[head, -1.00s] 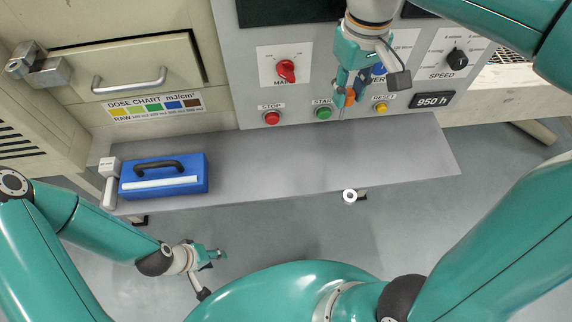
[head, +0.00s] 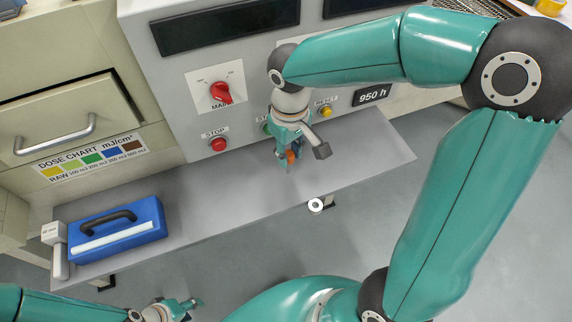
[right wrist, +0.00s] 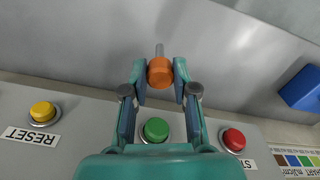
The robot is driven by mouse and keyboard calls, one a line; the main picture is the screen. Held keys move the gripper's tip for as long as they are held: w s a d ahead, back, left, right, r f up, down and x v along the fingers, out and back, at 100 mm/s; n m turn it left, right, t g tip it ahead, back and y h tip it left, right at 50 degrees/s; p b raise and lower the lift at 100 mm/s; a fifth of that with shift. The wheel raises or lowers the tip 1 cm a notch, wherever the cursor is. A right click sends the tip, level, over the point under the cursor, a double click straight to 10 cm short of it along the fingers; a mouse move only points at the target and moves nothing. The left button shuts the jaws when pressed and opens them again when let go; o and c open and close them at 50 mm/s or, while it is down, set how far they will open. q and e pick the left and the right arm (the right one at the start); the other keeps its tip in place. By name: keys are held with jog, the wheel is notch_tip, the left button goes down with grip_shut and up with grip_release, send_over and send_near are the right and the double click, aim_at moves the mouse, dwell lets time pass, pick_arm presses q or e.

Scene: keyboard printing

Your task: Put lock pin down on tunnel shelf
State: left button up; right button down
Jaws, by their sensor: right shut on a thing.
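The lock pin (head: 291,156) has an orange head. My right gripper (head: 287,163) is shut on it over the middle of the grey tunnel shelf (head: 215,179), near the panel. In the right wrist view the orange head of the lock pin (right wrist: 160,72) sits between the fingertips of my right gripper (right wrist: 160,76), with its thin grey shaft pointing away from the gripper. I cannot tell whether the shaft touches the shelf (right wrist: 100,40). My left gripper (head: 186,306) is low at the bottom left, away from the shelf; its finger opening is unclear.
A blue case (head: 118,232) with a black handle and a grey-white tool (head: 57,245) occupy the shelf's left end. The control panel, with its red stop button (head: 218,144) and yellow reset button (head: 325,111), rises behind. The shelf's right part is clear.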

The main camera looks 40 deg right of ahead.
aim_at(289, 163)
jog(key=shift+f+b, duration=0.3)
jog(key=shift+f, duration=1.85)
jog(key=c, duration=0.9)
grip_release()
jog(key=shift+f, duration=0.1)
jog(key=shift+r, duration=0.2)
notch_tip(289, 163, up, 11)
jog(key=shift+f+p, duration=0.15)
jog(key=shift+p, duration=0.7)
jog(key=shift+r, duration=0.6)
